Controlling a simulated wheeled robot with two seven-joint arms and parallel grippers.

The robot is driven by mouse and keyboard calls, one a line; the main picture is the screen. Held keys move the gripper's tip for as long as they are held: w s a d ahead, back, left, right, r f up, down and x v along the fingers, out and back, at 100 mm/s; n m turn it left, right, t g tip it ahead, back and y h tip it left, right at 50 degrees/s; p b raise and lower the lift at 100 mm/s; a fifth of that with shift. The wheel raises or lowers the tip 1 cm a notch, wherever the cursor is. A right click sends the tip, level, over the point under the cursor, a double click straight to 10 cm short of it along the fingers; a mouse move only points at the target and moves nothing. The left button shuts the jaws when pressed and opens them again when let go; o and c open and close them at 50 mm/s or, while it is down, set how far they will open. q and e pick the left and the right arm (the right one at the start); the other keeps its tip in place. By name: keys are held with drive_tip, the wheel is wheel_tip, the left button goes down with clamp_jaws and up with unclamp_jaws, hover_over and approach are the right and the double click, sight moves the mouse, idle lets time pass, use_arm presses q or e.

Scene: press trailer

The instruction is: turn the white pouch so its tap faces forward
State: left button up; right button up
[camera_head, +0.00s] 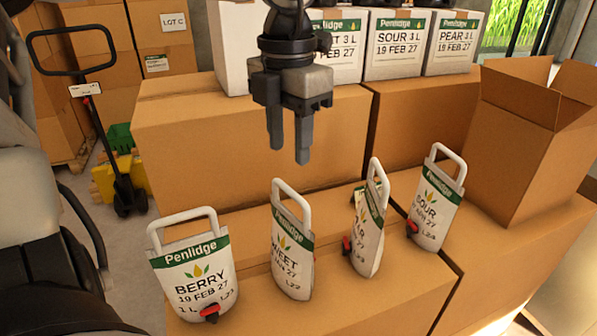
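Several white pouches with green Penlidge bands and loop handles stand upright in a row on cardboard boxes. The BERRY pouch (193,275) has its red tap (210,312) toward me at its lower front. My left gripper (289,150) points down, open and empty, above and behind the SWEET pouch. My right gripper is out of view.
White Penlidge cartons (395,45) stand on large brown boxes (240,140) behind the row. An open cardboard box (530,130) stands at the right. A pallet jack handle (72,48) and stacked boxes (110,50) are at the far left. Space around the pouch handles is clear.

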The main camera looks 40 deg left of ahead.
sight(290, 189)
use_arm(q)
drive_tip(key=shift+s+n, duration=0.1)
drive_tip(key=shift+n, duration=0.8)
drive_tip(key=n, duration=0.3)
drive_tip(key=shift+f+n, duration=0.1)
drive_tip(key=shift+n, duration=0.3)
drive_tip(key=n, duration=0.5)
drive_tip(key=shift+b, duration=0.4)
drive_tip(key=n, duration=0.5)
drive_tip(key=shift+n, duration=0.3)
wheel_tip(290, 189, down, 9)
drive_tip(key=b, duration=0.7)
drive_tip(key=shift+f, duration=0.1)
drive_tip(key=shift+f+b, duration=0.35)
drive_tip(key=shift+b, duration=0.2)
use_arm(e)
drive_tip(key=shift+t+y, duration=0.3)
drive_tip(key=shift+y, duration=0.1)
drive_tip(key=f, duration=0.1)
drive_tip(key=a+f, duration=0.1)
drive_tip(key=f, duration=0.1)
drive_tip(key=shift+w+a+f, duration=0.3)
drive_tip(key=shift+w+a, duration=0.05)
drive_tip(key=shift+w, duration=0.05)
use_arm(q)
drive_tip(key=shift+c, duration=0.3)
